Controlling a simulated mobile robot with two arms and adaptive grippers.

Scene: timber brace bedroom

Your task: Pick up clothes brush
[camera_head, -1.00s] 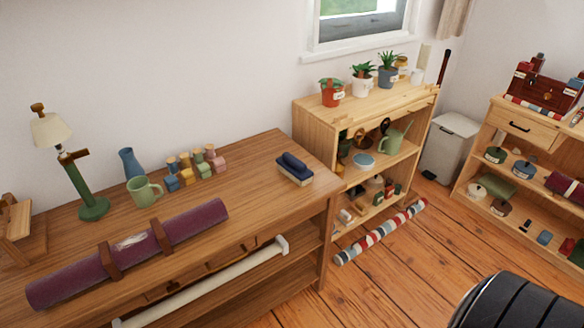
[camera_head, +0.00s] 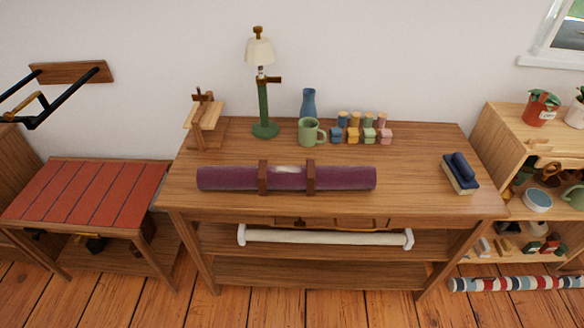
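A clothes brush (camera_head: 460,173) with a dark blue top and a pale bristle base lies at the right end of the wooden table (camera_head: 420,160). Nothing touches it, and the tabletop around it is clear. Neither of my grippers shows in the head view.
A purple roll (camera_head: 340,179) with brown straps lies along the table's front. Behind it stand a green lamp (camera_head: 263,105), a green mug (camera_head: 309,132), a blue vase (camera_head: 309,103) and small colored blocks (camera_head: 352,135). A shelf (camera_head: 506,120) stands right; a red-topped bench (camera_head: 85,192) stands left.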

